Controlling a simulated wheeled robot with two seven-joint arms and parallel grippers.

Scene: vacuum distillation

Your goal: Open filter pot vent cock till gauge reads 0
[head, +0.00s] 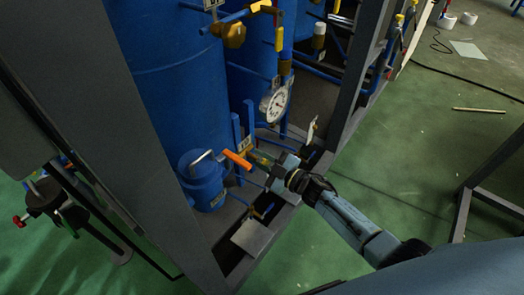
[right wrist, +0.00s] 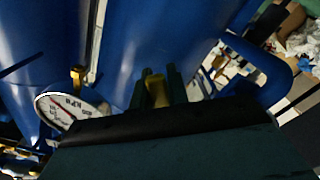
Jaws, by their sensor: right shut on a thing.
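The blue filter pot (head: 205,182) stands low inside the frame in the head view, with an orange lever (head: 237,159) beside its top. My right gripper (head: 257,160) is just right of this lever. In the right wrist view, its two dark green fingers (right wrist: 157,90) are shut on a small yellow part, apparently the vent cock's handle. The fingers hide much of the cock. A round white gauge (head: 275,103) is above the gripper; it also shows in the right wrist view (right wrist: 72,110), tilted, with its reading too small to tell. My left gripper is not in view.
Tall blue tanks (head: 170,75) stand behind the pot. A grey upright (head: 355,75) and the frame's low front rail flank my right arm. Blue pipes and other valves crowd the space above. Green floor (head: 420,150) is open at right.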

